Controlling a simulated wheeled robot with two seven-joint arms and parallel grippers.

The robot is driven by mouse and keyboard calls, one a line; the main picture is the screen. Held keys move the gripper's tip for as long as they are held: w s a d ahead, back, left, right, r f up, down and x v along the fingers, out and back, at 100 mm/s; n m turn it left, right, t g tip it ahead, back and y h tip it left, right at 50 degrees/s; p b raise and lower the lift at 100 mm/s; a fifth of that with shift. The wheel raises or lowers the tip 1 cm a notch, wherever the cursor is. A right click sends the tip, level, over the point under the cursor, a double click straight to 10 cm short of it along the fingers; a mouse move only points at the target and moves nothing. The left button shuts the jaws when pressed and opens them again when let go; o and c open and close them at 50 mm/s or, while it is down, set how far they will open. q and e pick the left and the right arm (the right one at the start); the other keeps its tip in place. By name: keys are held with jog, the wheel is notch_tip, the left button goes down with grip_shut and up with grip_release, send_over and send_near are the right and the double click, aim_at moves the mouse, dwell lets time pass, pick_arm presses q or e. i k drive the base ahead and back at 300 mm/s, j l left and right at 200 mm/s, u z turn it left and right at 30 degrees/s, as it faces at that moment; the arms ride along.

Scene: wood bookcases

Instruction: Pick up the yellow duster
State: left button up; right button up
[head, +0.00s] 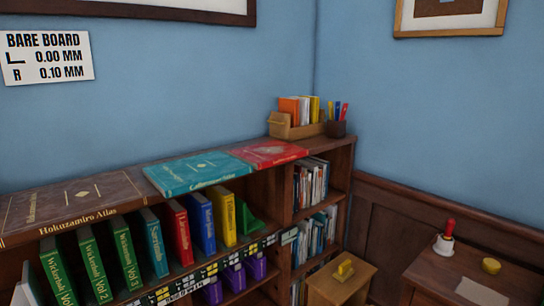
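Neither of my grippers is in the head view.
A bookcase (345,160) runs along the wall, with flat atlases on top and upright books below. A box of books (281,127) and a pen cup (336,129) stand at its corner. A red-handled bell (444,242) stands on the right table (425,275).

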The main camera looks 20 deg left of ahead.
aim_at(345, 271)
jog(key=i+l+u, duration=0.1)
jog(key=i+u, duration=0.15)
jog(key=i, duration=0.3)
jog(key=i+l+u, duration=0.3)
jog(key=i, duration=0.25)
jog(key=i+j, duration=0.05)
jog(key=j, duration=0.05)
